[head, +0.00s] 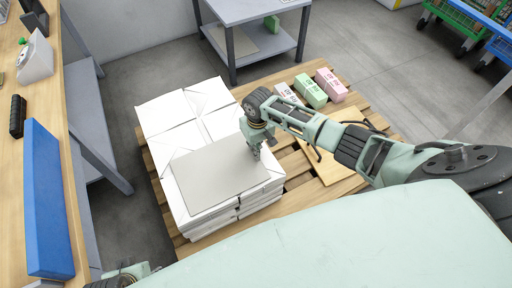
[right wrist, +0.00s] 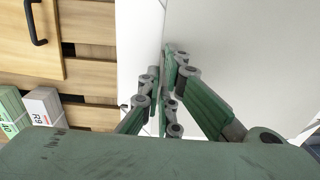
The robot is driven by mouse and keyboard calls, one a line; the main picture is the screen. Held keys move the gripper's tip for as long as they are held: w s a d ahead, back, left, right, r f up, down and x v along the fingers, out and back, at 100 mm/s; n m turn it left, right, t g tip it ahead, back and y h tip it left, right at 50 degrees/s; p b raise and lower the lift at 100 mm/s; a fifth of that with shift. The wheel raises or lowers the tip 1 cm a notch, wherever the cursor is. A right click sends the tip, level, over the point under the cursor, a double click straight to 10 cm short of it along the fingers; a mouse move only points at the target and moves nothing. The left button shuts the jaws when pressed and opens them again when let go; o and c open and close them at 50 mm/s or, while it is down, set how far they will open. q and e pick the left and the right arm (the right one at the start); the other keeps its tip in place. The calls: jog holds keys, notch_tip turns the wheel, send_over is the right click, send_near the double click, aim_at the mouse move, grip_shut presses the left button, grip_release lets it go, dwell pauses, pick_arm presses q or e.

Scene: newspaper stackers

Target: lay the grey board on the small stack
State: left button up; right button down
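The grey board (head: 215,172) lies about flat over the near part of the white paper stack (head: 205,222) on the pallet. Whether its whole underside touches the stack cannot be told. My right gripper (head: 256,150) is at the board's right edge. In the right wrist view the fingers (right wrist: 163,80) are close together, one on each side of the edge of the board (right wrist: 245,50), and look shut on it. A white bundle (right wrist: 138,45) shows beside them. Only a small part of my left arm shows at the bottom left; its fingers cannot be made out.
The wooden pallet (head: 175,217) also bears more white bundles (head: 165,112), pink and green boxes (head: 311,91) and a wooden board with a dark handle (head: 338,158). A workbench with a blue panel (head: 45,200) stands left. A grey table (head: 250,10) stands behind.

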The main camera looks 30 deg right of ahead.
jog(key=c, duration=1.9)
grip_release()
jog(key=shift+o, duration=0.2)
notch_tip(320, 180, up, 12)
jog(key=shift+d, duration=0.2)
